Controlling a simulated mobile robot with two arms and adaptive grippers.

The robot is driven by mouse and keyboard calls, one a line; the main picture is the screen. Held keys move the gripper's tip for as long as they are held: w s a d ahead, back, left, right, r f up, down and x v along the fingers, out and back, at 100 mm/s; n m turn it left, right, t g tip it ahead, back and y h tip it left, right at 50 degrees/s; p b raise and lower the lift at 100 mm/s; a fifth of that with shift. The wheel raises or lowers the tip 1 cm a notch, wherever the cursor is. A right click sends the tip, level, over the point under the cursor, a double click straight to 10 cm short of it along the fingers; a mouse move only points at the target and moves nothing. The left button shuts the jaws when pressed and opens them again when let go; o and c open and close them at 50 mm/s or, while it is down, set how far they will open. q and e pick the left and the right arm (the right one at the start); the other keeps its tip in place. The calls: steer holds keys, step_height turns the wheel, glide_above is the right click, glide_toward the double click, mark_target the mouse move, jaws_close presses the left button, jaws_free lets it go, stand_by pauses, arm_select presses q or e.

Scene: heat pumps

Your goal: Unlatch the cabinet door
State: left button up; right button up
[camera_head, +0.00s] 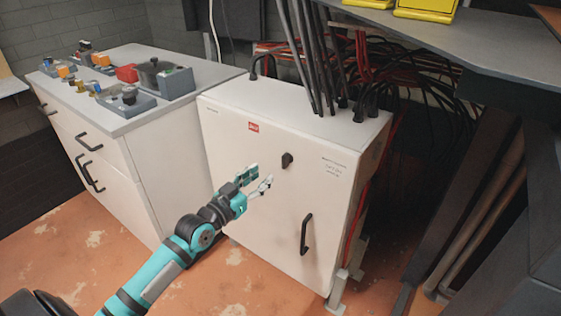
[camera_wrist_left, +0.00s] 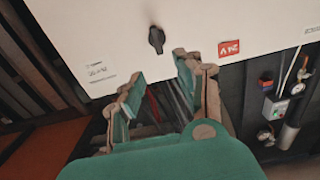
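The white cabinet (camera_head: 235,155) stands in the middle of the head view, its door closed flush. A black latch knob (camera_head: 287,160) sits on the upper door, and a black vertical handle (camera_head: 306,234) is lower at the right. My left gripper (camera_head: 262,182) is in front of the door, left of and a little below the knob, apart from it. In the left wrist view the knob (camera_wrist_left: 156,39) lies beyond the open, empty fingers (camera_wrist_left: 158,84), with a red label (camera_wrist_left: 229,48) to its right. My right gripper is not in view.
A white drawer counter (camera_head: 165,150) with several devices on top stands left of the cabinet. Black cables (camera_head: 305,50) rise from the cabinet's top. A dark table (camera_head: 480,45) overhangs at the upper right. Floor (camera_head: 230,285) in front is clear.

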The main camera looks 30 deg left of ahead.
mark_target(283, 158)
arm_select(q)
steer(key=w, duration=0.3)
steer(key=w+d, duration=0.1)
steer(key=w, duration=0.2)
steer(key=w+b, duration=0.1)
steer(key=w, duration=0.2)
steer(key=shift+w+d, duration=0.2)
steer(key=shift+w, duration=0.1)
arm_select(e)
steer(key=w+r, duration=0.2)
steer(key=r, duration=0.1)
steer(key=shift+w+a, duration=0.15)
arm_select(q)
steer(key=shift+c, duration=0.2)
jaws_close()
